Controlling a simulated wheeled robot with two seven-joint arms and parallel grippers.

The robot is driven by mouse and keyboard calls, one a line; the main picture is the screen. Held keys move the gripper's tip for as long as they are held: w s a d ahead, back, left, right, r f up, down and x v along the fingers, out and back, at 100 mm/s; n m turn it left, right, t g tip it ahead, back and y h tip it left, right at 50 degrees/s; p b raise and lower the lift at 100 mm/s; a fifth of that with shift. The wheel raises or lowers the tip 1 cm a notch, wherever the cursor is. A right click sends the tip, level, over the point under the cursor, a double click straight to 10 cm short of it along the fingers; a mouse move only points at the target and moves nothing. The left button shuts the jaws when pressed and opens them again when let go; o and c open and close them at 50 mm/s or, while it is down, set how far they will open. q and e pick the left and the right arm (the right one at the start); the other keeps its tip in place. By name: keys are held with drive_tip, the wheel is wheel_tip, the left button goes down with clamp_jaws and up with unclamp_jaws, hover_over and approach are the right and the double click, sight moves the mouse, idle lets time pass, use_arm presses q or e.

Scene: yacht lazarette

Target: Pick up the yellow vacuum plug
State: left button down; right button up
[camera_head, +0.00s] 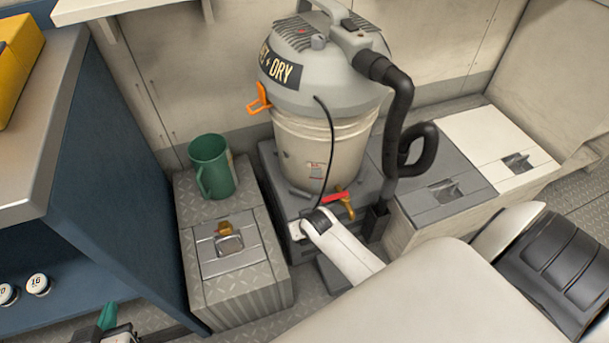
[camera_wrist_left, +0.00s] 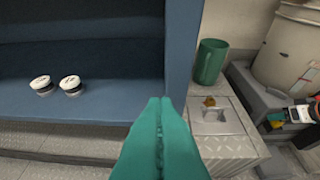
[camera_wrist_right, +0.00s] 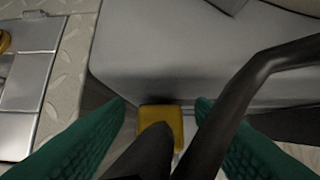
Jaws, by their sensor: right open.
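The yellow vacuum plug (camera_wrist_right: 160,118) shows in the right wrist view as a small yellow block, with dark cord in front of it. My right gripper (camera_wrist_right: 162,102) is open, with one teal finger on each side of the plug in the picture. I see no contact, and cannot tell how deep the plug sits between the fingers. In the head view my right wrist hides the plug below the grey wet-and-dry vacuum (camera_head: 325,85). My left gripper (camera_wrist_left: 158,105) has its teal fingers together, empty, in front of the blue shelf.
A green mug (camera_head: 212,165) stands on a grey locker (camera_head: 245,295) with a brass-coloured fitting (camera_head: 223,228). A red-handled brass valve (camera_head: 345,203) is near my right wrist. The vacuum's black hose (camera_head: 400,110) hangs right. White-lidded jars (camera_head: 38,285) sit on the blue shelf.

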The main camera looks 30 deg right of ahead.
drive_tip(key=shift+c, duration=0.2)
clamp_jaws()
drive_tip(key=shift+r, duration=0.2)
